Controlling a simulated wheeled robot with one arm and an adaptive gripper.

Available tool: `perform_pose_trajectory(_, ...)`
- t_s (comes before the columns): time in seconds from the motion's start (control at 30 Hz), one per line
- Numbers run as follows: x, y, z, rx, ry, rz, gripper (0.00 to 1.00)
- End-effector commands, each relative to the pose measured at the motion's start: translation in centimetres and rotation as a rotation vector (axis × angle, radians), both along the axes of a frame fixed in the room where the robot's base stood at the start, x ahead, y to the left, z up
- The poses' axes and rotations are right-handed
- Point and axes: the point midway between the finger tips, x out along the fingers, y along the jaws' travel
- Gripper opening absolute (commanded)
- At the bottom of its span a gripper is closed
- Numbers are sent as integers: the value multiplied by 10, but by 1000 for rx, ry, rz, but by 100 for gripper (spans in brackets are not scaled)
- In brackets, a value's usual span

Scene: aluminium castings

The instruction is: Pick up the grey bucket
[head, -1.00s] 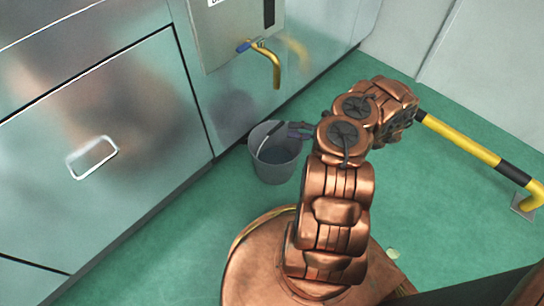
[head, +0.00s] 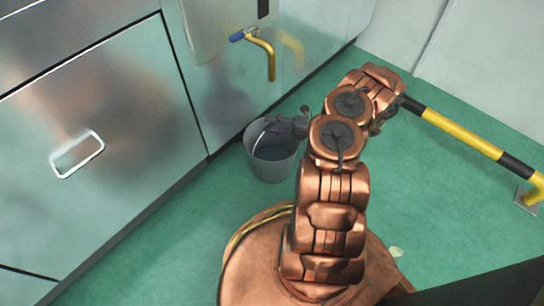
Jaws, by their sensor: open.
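The grey bucket (head: 270,164) stands upright on the green floor, close to the metal cabinet front and left of my arm. Its thin handle shows near the left of its rim, and its open top faces up.
A brass tap (head: 268,55) with a blue lever juts from the cabinet above the bucket. A yellow and black rail (head: 462,136) stands at the right. Green floor (head: 150,245) is clear at the front left.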

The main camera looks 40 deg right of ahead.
Motion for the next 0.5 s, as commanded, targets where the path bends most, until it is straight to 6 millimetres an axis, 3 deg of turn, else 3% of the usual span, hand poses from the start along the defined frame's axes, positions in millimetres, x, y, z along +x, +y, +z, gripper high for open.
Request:
perform_pose_trajectory(0.2,1,0,0,-1,0,-1,48)
perform_pose_trajectory(0.5,1,0,0,-3,0,-1,17)
